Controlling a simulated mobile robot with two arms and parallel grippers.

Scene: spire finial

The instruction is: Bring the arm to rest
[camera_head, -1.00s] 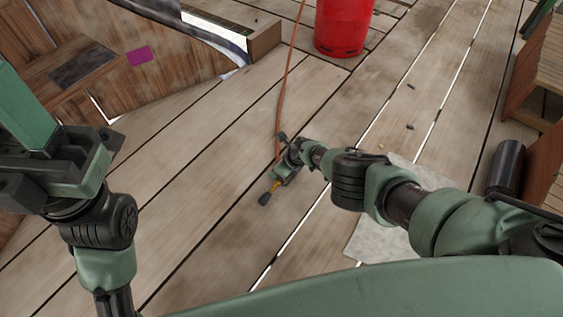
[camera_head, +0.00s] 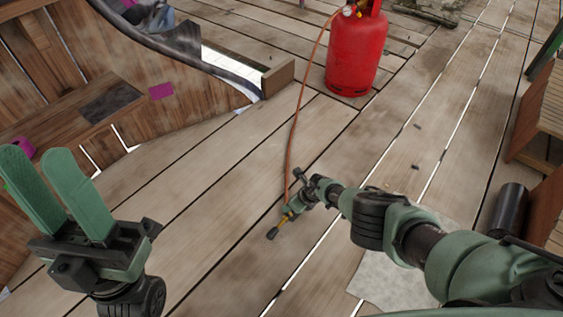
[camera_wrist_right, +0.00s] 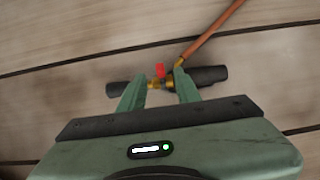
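My left gripper (camera_head: 42,172) is at the left of the head view, fingers pointing up and spread apart, with nothing between them. My right gripper (camera_head: 297,207) is near the middle of the head view, over the plank floor.
A wooden structure (camera_head: 150,105) with a bench stands at the left. A black cylinder (camera_head: 508,208) and wooden furniture (camera_head: 542,115) stand at the right. A grey sheet (camera_head: 385,285) lies under my right arm. The plank floor (camera_head: 215,165) between is mostly clear.

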